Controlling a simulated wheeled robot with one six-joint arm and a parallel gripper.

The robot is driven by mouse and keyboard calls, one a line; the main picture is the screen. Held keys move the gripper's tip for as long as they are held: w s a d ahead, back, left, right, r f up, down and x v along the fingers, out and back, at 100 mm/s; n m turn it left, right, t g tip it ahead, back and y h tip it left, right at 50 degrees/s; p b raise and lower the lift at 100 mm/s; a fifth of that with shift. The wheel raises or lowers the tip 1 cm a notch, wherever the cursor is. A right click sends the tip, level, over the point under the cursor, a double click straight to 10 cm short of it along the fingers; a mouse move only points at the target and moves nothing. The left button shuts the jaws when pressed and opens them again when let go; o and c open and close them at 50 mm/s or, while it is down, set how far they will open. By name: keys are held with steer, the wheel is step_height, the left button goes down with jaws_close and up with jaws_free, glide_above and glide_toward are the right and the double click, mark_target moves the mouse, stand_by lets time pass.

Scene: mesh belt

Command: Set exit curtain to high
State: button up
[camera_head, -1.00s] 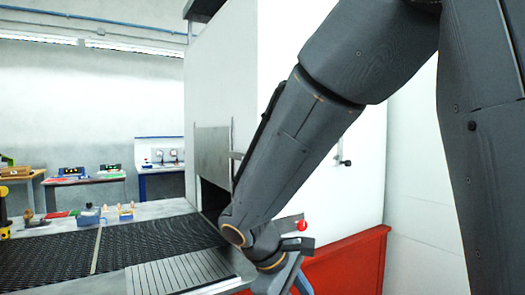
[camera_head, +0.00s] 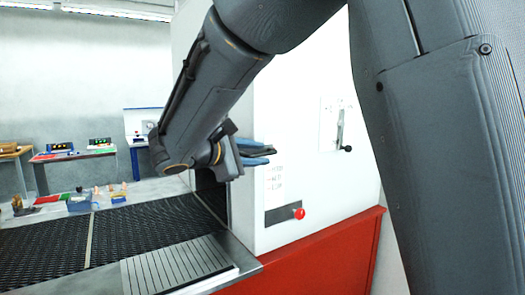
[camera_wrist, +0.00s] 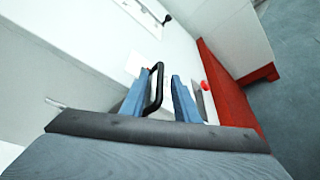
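My gripper (camera_head: 270,153) is at the side wall of the white machine, beside the belt opening. In the wrist view its two blue fingers (camera_wrist: 160,78) are apart, with a black loop handle (camera_wrist: 153,90) showing between them, closer to the left finger. I cannot tell whether either finger touches it. Small printed labels (camera_head: 274,178), too small to read, are on the wall just below the gripper. The exit curtain itself is mostly hidden behind my arm; the dark opening (camera_head: 211,196) shows beneath my arm.
A red knob (camera_head: 299,213) on a dark strip sits lower on the wall. A lever with a black knob (camera_head: 347,149) is on a plate to the right. The mesh belt (camera_head: 145,228) runs out at left, above a red base (camera_head: 320,255). Small items lie behind the belt.

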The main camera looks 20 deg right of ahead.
steer(key=shift+p+x, duration=0.3)
steer(key=shift+x, duration=1)
steer(key=shift+f, duration=0.1)
jaws_close()
step_height(320, 180, down, 7)
steer(key=b, duration=0.6)
steer(key=shift+f, duration=0.25)
